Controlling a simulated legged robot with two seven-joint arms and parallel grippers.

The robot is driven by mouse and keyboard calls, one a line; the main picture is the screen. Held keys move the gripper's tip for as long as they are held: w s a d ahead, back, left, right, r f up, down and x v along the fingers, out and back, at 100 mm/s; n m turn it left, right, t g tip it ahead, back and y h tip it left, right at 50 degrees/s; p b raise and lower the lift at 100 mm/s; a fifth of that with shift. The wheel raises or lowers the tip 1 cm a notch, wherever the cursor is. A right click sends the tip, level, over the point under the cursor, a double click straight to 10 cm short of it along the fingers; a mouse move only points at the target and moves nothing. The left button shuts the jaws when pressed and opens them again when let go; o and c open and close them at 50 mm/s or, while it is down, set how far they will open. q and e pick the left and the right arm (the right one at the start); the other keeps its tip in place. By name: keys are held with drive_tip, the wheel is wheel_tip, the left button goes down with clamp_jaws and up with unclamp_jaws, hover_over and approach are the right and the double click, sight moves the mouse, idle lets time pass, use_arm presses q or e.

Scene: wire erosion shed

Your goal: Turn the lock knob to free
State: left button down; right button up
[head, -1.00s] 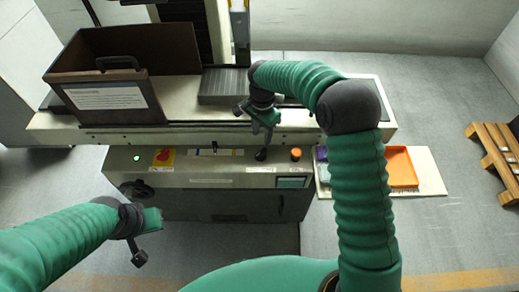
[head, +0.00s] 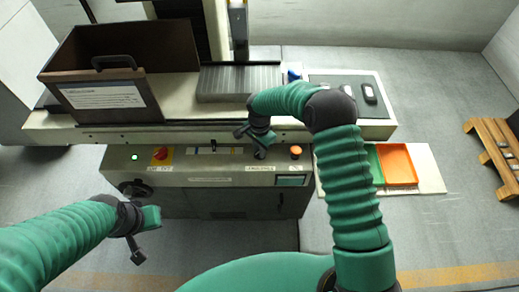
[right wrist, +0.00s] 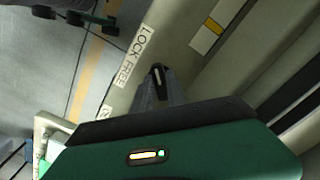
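The lock knob (right wrist: 157,73) is small and black with a white pointer line. In the right wrist view it stands on the pale panel beside a label (right wrist: 133,55) reading LOCK and FREE. My right gripper (right wrist: 158,88) is at the knob, its two grey fingers on either side of it. Whether they press on it is not clear. In the head view my right gripper (head: 260,148) reaches down to the panel front and largely hides the knob. My left gripper (head: 143,236) hangs in front of the panel's left part, clear of it; its finger gap is not clear.
A brown box (head: 165,55) stands behind. An orange tray (head: 398,165) lies at right.

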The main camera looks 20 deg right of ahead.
drive_tip(key=shift+a, duration=0.15)
clamp_jaws()
drive_tip(key=shift+n, duration=0.4)
drive_tip(key=n, duration=0.3)
drive_tip(key=shift+s+n, duration=0.1)
drive_tip(key=shift+n, duration=0.2)
drive_tip(key=n, duration=0.3)
drive_tip(key=shift+n+p, duration=0.3)
drive_tip(key=shift+p, duration=0.1)
drive_tip(key=n, duration=0.4)
drive_tip(key=shift+d, duration=0.25)
drive_tip(key=shift+s+d+n+p, duration=0.1)
drive_tip(key=shift+n+p, duration=0.2)
drive_tip(key=shift+n, duration=1.9)
